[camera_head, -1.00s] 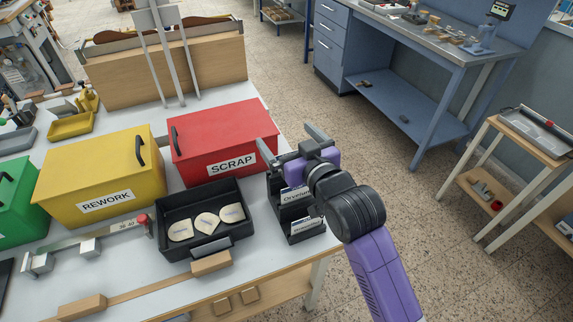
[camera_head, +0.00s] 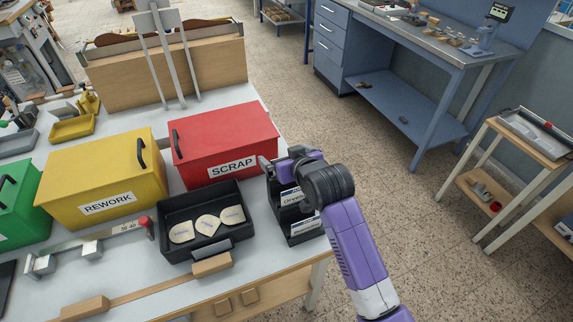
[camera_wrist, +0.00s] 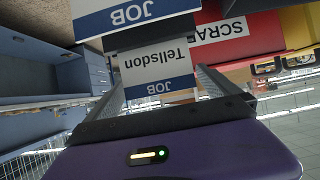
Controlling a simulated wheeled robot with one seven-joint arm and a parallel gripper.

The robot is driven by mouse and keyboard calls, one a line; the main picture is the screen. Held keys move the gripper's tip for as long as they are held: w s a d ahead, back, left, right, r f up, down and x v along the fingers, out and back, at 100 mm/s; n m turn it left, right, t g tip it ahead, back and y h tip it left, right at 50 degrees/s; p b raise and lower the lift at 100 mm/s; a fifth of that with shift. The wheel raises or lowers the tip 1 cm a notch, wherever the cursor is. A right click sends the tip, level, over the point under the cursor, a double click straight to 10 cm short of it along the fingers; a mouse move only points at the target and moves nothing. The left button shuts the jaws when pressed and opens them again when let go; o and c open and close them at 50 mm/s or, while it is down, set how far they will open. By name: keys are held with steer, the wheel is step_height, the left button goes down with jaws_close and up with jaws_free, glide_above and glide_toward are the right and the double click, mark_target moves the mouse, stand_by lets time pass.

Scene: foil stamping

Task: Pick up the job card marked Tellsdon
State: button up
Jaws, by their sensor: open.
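The job card marked Tellsdon (camera_wrist: 156,68) shows upside down in the wrist view, white with a blue JOB band. My gripper (camera_wrist: 160,84) is open, with one finger to each side of this card; I cannot tell whether they touch it. In the head view my gripper (camera_head: 282,163) is over the back of the black card rack (camera_head: 272,193), beside the scrap box. A second card with a blue JOB band (camera_wrist: 132,14) is at the top of the wrist view, its name out of frame. My arm hides part of the rack in the head view.
The red SCRAP box (camera_head: 222,143) stands just left of the gripper. A black tray (camera_head: 172,208) with several pale pieces lies left of the rack. The yellow REWORK box (camera_head: 105,172) is further left. The table's right edge is close to the rack.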

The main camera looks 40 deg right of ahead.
steer(key=shift+x, duration=0.8)
steer(key=shift+c, duration=0.2)
steer(key=c, duration=1.2)
steer(key=shift+r, duration=0.15)
